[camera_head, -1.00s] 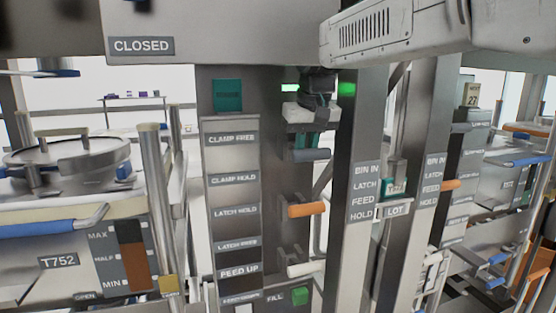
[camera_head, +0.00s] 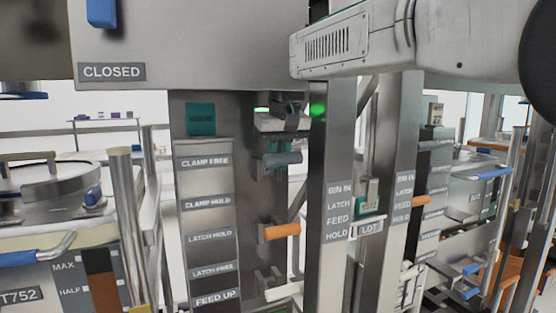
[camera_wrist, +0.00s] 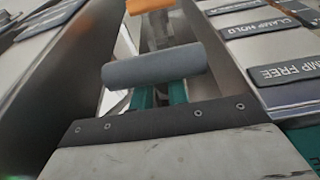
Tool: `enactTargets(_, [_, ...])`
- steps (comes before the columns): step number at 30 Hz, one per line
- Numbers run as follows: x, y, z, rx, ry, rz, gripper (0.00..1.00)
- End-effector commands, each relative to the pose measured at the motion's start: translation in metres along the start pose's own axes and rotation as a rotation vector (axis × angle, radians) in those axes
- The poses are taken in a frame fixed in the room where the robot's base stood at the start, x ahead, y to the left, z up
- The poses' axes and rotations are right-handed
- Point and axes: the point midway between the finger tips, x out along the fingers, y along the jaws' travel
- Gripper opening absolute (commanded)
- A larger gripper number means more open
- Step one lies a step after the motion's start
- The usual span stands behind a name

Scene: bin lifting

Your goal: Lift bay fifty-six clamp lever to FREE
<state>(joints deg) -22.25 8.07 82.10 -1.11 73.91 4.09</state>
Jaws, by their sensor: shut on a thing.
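The clamp lever has a grey cylindrical handle (camera_head: 282,159). In the head view it sticks out of the steel column about level with the CLAMP FREE label (camera_head: 205,162), above the CLAMP HOLD label (camera_head: 207,202). My gripper (camera_head: 272,146) is shut on this lever, just under my wrist. In the wrist view the grey handle (camera_wrist: 155,68) lies across the picture, with the teal fingertips of my gripper (camera_wrist: 160,94) at its near side. The exact contact is hidden by the handle and the gripper's body. The teal bay plate (camera_head: 201,119) is too small to read.
An orange lever (camera_head: 282,231) and a white lever (camera_head: 284,291) stick out lower on the same column. A steel post (camera_head: 333,200) with a green light stands close on the right. My arm passes above it. A panel marked CLOSED (camera_head: 112,72) hangs at upper left.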

Motion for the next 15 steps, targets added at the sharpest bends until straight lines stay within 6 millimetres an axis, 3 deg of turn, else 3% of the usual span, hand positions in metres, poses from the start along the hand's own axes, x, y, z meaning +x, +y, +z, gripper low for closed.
enactTargets(2, [-0.0017, -0.0001, -0.0021, 0.0, 0.009, 0.0, 0.0])
enactTargets(3, [-0.0017, -0.0001, -0.0021, 0.0, 0.01, 0.0, 0.25])
enactTargets(5, [-0.0014, -0.0001, -0.0018, 0.0, 0.008, 0.0, 0.38])
enactTargets(15, [-0.0045, 0.0003, -0.0007, 0.0, 0.003, 0.0, 0.38])
